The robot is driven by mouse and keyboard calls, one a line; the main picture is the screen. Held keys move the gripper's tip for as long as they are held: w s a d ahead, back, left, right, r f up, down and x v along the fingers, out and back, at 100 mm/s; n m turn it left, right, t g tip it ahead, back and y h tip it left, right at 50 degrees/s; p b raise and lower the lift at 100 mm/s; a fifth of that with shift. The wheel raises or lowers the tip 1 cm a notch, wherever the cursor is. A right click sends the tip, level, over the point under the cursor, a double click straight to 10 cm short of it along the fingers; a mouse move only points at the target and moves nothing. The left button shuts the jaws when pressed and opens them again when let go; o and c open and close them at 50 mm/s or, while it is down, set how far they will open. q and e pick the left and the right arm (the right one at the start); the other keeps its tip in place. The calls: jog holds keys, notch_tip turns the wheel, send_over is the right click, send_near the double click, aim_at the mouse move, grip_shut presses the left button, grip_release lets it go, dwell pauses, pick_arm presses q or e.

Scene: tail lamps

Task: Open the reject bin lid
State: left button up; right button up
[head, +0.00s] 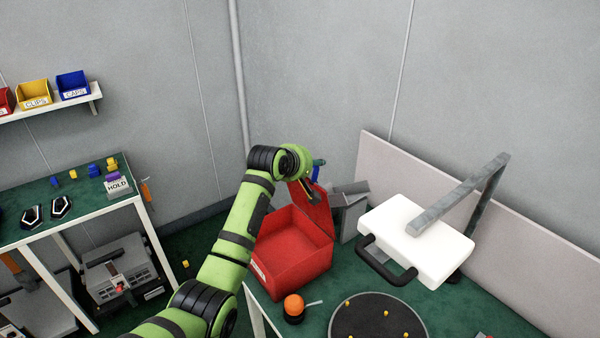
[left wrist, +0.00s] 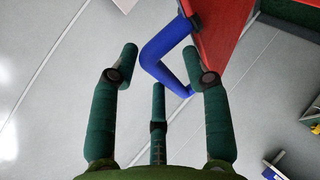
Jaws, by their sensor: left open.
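The red reject bin (head: 292,272) stands at the left end of the green bench. Its red lid (head: 322,212) is raised at the back right, and the inside of the bin shows. In the left wrist view the lid (left wrist: 222,30) is at the top right, with a bent blue handle (left wrist: 168,62) on it. My left gripper (head: 314,190) is at the lid's upper edge. Its fingers (left wrist: 160,75) are spread open, with the handle between and beyond the tips; I cannot tell whether they touch it. The forearm hides part of the bin's left side. My right gripper is not in view.
A white lamp head (head: 415,238) on a grey arm hangs right of the bin. An orange-topped button (head: 294,307) and a dark round disc (head: 378,318) with yellow pegs lie in front.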

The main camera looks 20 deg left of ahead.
pick_arm(q)
jog(key=s, duration=0.2)
jog(key=s+a, duration=0.1)
jog(key=s, duration=0.2)
jog(key=shift+w, duration=0.1)
